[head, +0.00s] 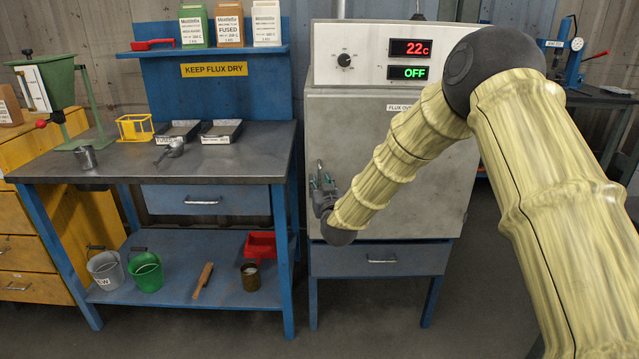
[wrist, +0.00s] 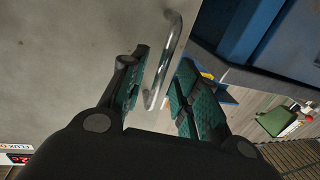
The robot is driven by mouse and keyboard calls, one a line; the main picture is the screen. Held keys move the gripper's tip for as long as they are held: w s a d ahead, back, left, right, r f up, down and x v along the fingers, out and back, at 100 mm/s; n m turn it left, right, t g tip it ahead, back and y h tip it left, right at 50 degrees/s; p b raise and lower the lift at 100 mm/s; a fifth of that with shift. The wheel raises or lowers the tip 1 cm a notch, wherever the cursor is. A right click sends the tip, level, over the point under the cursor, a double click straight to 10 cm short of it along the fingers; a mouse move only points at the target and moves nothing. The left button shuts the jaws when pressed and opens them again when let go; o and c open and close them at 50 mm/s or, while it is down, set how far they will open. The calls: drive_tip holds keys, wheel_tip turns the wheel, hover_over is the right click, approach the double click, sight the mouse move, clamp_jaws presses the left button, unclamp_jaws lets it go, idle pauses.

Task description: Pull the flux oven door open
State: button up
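The flux oven (head: 390,40) stands right of the workbench, its display reading 22c and OFF. Its grey door (head: 335,120) looks shut; it also fills the left of the wrist view (wrist: 60,60). My gripper (head: 322,180) is at the left edge of the door, and my arm hides much of the door's middle and right. In the wrist view, the metal bar handle (wrist: 166,60) lies between the two green-padded fingers of my gripper (wrist: 165,95). The fingers are open, with visible gaps beside the bar; contact cannot be seen. The handle is mostly hidden in the head view.
A blue workbench (head: 230,160) stands close on the left, with trays and a scoop on top. Buckets (head: 145,272) and a brush sit on its lower shelf. A blue drawer (head: 380,258) is under the oven. Bare floor (head: 400,340) lies in front.

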drive_tip(key=shift+w+a, duration=0.15)
drive_tip(key=shift+w, duration=0.7)
clamp_jaws()
